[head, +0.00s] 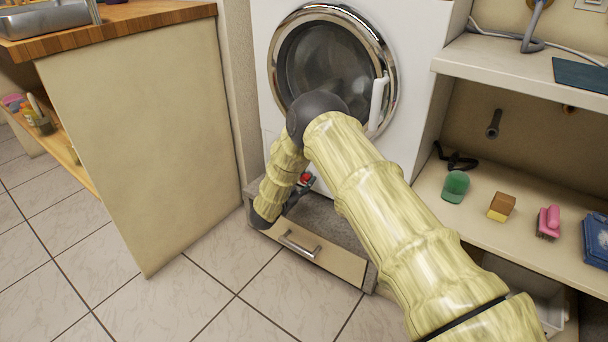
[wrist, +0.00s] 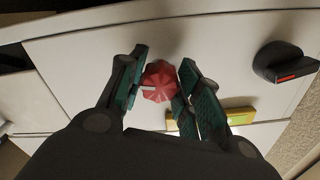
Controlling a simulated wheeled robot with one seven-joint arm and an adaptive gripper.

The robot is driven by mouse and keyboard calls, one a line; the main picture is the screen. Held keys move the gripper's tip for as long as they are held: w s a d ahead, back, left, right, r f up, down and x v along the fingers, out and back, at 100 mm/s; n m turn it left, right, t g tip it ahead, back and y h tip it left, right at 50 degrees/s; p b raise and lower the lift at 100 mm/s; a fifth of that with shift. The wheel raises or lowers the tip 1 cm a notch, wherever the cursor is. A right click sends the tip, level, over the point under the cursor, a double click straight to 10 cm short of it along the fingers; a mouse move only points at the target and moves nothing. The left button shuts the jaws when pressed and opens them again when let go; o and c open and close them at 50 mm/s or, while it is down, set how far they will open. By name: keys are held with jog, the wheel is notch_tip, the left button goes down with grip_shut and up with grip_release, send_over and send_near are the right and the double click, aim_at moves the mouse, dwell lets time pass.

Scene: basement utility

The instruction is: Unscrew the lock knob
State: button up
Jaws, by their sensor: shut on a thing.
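The red lock knob (wrist: 160,82) is fluted, with a pale mark on its face, and sits on the white front panel in the wrist view. It also shows small in the head view (head: 305,177), low on the front of the washing machine (head: 335,60). My gripper (wrist: 161,85) is shut on the knob, with one green-padded finger on each side. In the head view my gripper is mostly hidden behind my arm. Whether the knob is turned or loose cannot be told.
A black knob with a red mark (wrist: 285,63) sticks out to the right on the panel. A yellow piece (wrist: 240,116) lies below it. A drawer with a handle (head: 300,246) is below the machine. A wooden-topped counter (head: 140,130) stands left, a loaded shelf (head: 425,200) right.

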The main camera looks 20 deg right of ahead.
jog(key=n+p, duration=0.3)
jog(key=shift+r+n, duration=0.1)
jog(key=shift+n, duration=0.3)
jog(key=n+p, duration=0.2)
jog(key=n, duration=0.2)
jog(key=shift+s+n+p, duration=0.1)
jog(key=shift+n+p, duration=0.2)
jog(key=shift+p, duration=0.05)
jog(key=n+p, duration=0.1)
jog(key=n, duration=0.3)
jog(key=shift+f+n+p, duration=0.2)
jog(key=shift+n+p, duration=0.25)
jog(key=shift+n, duration=1.95)
jog(key=o, duration=1)
jog(key=shift+d, duration=0.1)
jog(key=shift+o, duration=0.2)
